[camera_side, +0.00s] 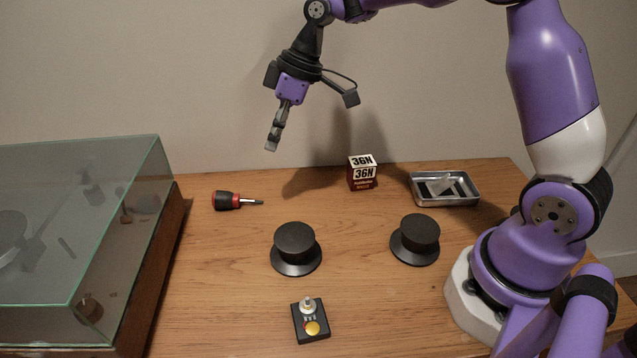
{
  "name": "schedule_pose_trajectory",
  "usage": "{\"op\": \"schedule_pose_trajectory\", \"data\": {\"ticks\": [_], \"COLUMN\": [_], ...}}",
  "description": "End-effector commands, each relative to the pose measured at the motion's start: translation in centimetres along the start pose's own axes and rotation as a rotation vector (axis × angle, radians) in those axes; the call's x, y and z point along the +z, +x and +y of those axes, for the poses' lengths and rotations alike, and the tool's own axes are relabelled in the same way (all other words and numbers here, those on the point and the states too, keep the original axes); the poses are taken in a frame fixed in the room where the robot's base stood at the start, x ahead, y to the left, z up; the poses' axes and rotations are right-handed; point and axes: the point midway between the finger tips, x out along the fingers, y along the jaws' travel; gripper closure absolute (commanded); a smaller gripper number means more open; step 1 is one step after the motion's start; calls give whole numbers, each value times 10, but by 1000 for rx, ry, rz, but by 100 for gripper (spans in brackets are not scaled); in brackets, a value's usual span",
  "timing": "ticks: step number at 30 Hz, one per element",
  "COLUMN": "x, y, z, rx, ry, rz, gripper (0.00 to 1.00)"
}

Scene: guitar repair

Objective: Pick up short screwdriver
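The short screwdriver (236,201) lies on its side on the wooden table at the back left. It has a black and red handle on the left and a short metal shaft pointing right. My gripper (271,147) hangs in the air above the table, up and to the right of the screwdriver in the picture, with its fingers pointing down. It is not touching the screwdriver. The fingers are seen edge-on, so I cannot tell whether they are open or shut. No object shows at the fingertips.
A turntable under a clear cover (95,240) stands left of the screwdriver. A red 36N box (362,173) and a metal tray (473,201) sit at the back. Two black round stands (296,243) (416,238) and a small pedal (310,320) occupy the middle and front. Bare wood surrounds the screwdriver.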

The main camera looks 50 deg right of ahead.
Motion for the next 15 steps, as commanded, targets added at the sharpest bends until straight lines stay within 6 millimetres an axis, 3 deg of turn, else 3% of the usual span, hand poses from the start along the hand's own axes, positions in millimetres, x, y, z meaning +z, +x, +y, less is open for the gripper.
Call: {"op": "schedule_pose_trajectory", "data": {"ticks": [5,15], "x": [-2,-2], "y": [25,73], "z": [12,9], "rx": [-57,-66], "ry": [-57,-66], "rz": [-3,-3], "gripper": [85,85]}}
